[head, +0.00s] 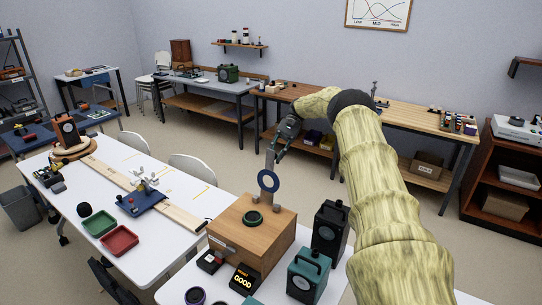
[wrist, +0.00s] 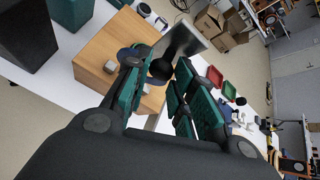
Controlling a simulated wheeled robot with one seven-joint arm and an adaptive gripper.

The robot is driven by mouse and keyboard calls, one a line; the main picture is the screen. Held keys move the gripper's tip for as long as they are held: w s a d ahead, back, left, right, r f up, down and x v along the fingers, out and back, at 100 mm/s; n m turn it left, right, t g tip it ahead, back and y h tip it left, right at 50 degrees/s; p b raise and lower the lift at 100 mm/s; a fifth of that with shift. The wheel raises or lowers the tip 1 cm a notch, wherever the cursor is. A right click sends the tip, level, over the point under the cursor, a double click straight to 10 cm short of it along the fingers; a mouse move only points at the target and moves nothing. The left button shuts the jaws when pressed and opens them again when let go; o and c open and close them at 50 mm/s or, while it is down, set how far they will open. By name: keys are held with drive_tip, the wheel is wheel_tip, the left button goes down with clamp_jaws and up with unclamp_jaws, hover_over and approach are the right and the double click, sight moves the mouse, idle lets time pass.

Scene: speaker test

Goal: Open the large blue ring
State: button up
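The large blue ring (head: 268,180) stands upright above a wooden box (head: 238,240), in front of a thin grey upright plate (head: 270,160). My gripper (head: 278,148) is just above and behind the ring, beside the plate. In the wrist view my teal fingers (wrist: 165,88) are apart, with a gap between them. A dark blue curved part (wrist: 128,55), likely the ring, shows beside the left finger and is partly hidden by it. A black rounded part (wrist: 180,42) lies against the grey plate (wrist: 190,32) beyond the fingertips. I cannot tell whether a finger touches the ring.
A smaller dark green ring (head: 253,218) lies on the box top. A black speaker (head: 330,228) and a teal speaker (head: 307,275) stand right of the box. A small "GOOD" display (head: 244,280) is in front. Red (head: 118,240) and green (head: 99,223) trays lie left.

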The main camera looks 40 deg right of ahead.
drive_tip(key=o, duration=0.3)
drive_tip(key=shift+s+d+f, duration=0.2)
drive_tip(key=shift+s+f, duration=0.15)
drive_tip(key=shift+f, duration=0.15)
drive_tip(key=shift+s+d+f, duration=0.15)
drive_tip(key=shift+s+f, duration=0.15)
drive_tip(key=shift+f, duration=0.15)
drive_tip(key=shift+w+r, duration=0.3)
drive_tip(key=shift+w, duration=0.1)
drive_tip(key=shift+a, duration=0.1)
drive_tip(key=shift+d, duration=0.2)
drive_tip(key=shift+w+a+r, duration=0.1)
drive_tip(key=shift+a+r, duration=0.05)
drive_tip(key=shift+r, duration=4.95)
